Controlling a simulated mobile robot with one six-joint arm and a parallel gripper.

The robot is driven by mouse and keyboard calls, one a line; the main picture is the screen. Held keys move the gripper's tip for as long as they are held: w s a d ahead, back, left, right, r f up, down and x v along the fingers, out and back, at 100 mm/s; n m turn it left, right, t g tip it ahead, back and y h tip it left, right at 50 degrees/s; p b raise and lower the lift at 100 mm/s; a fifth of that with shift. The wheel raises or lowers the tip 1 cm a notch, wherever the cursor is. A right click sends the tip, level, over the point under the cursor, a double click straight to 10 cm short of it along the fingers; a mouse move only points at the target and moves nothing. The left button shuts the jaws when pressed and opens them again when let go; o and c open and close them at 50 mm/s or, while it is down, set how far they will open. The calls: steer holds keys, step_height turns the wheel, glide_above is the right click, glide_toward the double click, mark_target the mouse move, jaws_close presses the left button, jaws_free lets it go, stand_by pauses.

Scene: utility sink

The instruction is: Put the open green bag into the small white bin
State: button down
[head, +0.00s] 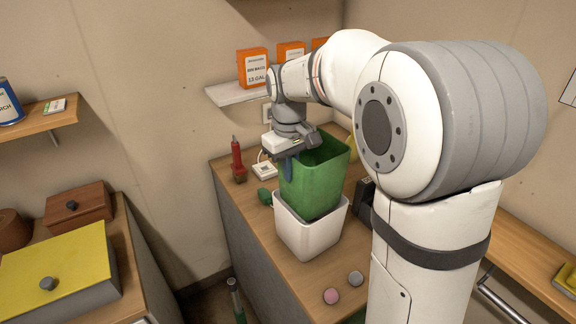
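The open green bag (312,187) stands upright with its mouth up, its dark inside showing. Its lower end is hidden behind the front rim of the small white bin (307,235), and most of the bag rises above that rim. How deep it sits in the bin cannot be told. The white bin stands upright on the wooden counter. My gripper (291,160) points down at the bag's left rim. A bluish finger lies against the outside of the bag, and the other finger is hidden. It appears shut on the rim.
On the counter (262,230), a red-handled tool (237,158), a white box (264,170) and a green object (265,196) lie left of the bag. Two small round pieces, pink (331,296) and grey (356,278), lie in front. Orange boxes (253,68) stand on a wall shelf behind.

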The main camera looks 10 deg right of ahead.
mark_target(291, 202)
step_height(291, 202, down, 10)
steer(key=b, duration=0.6)
steer(key=shift+r, duration=0.15)
steer(key=shift+s+f+b, duration=0.1)
steer(key=shift+f+b, duration=0.2)
steer(key=shift+f, duration=0.1)
steer(key=shift+s+f+b, duration=0.25)
steer(key=shift+f+b, duration=0.1)
steer(key=shift+f, duration=0.15)
steer(key=shift+s+f+b, duration=0.25)
steer(key=shift+f+b, duration=0.05)
steer(key=shift+f, duration=0.15)
steer(key=shift+d, duration=0.1)
steer(key=c, duration=1.6)
jaws_free()
steer(key=shift+o, duration=0.2)
steer(key=shift+w+f, duration=0.15)
steer(key=shift+w, duration=0.2)
